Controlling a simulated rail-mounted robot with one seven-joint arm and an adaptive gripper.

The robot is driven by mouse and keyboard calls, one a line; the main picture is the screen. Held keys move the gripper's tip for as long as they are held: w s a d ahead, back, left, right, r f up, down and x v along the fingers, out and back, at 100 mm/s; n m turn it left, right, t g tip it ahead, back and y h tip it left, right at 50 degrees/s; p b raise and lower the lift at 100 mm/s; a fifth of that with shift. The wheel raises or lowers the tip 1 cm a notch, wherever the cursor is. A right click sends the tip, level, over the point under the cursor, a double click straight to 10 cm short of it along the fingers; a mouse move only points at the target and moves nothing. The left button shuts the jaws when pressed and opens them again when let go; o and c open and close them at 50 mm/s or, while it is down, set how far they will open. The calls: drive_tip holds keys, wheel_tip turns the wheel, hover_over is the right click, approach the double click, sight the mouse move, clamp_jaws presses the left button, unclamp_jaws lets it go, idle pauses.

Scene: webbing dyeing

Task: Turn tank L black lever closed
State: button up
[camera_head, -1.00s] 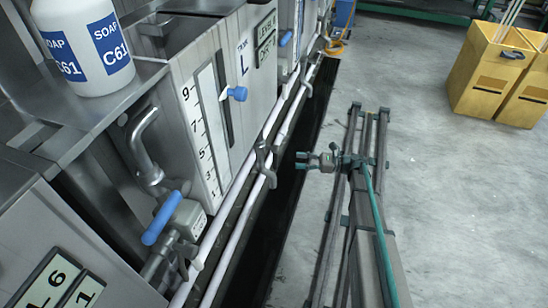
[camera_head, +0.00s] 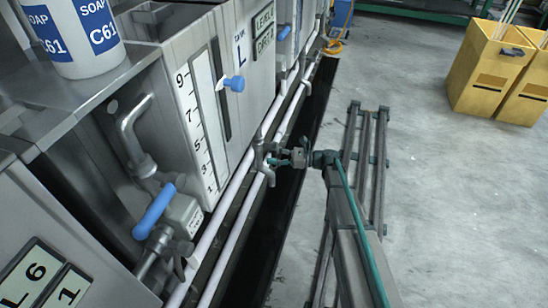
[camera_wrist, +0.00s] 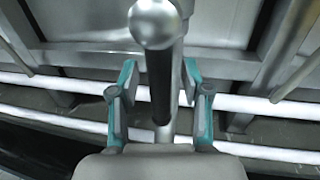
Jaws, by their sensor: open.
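Tank L (camera_head: 259,98) is a grey metal tank with its letter on a front plate. The black lever (camera_wrist: 160,85) shows in the wrist view as a dark bar hanging below a round metal valve end (camera_wrist: 156,23). My gripper (camera_wrist: 158,78) is open, with one teal-backed finger on each side of the lever; I cannot tell whether either finger touches it. In the head view my gripper (camera_head: 279,158) is at the grey valve (camera_head: 261,158) on the white pipes below tank L. The black lever is not clearly visible there.
White pipes (camera_head: 232,192) run along the tank fronts, above a dark floor channel (camera_head: 262,235). A blue lever (camera_head: 155,210) and blue knob (camera_head: 235,83) stick out nearby. A soap bottle (camera_head: 70,35) stands on the ledge. Yellow bins (camera_head: 488,75) stand on open floor.

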clamp_jaws()
idle(0.5)
